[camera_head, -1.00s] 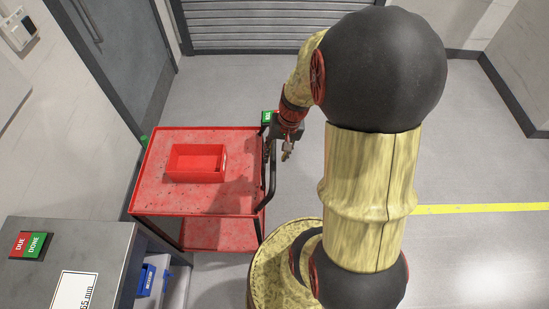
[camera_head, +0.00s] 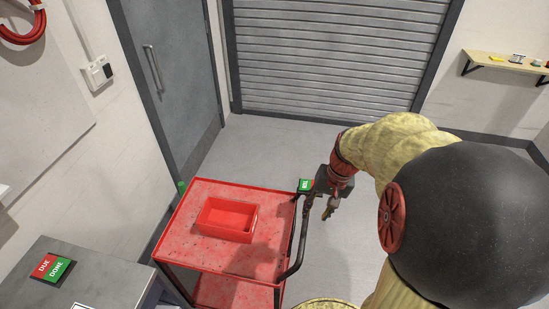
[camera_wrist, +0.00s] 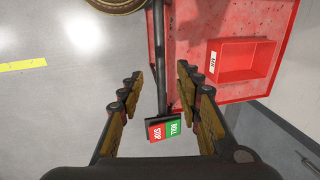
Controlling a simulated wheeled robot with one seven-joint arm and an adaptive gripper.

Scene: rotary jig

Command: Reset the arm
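My gripper (camera_head: 328,211) hangs pointing down beside the push handle (camera_head: 301,232) of a red trolley (camera_head: 185,237), on its right side. In the wrist view my gripper (camera_wrist: 160,74) has its fingers spread wide, with nothing held between them. The dark handle bar (camera_wrist: 158,50) and the red and green STOP/ROLL sign (camera_wrist: 162,130) show between the fingers, apparently beyond them. The sign also shows in the head view (camera_head: 305,185), just left of the wrist. My upper arm fills the lower right of the head view.
A red open bin (camera_head: 226,218) sits on the trolley top and looks empty. A grey bench (camera_head: 95,275) with a DUE/DONE sign (camera_head: 52,268) is at lower left. A door (camera_head: 165,80), a roller shutter (camera_head: 330,60) and a wall shelf (camera_head: 505,62) stand behind. Floor before the shutter is clear.

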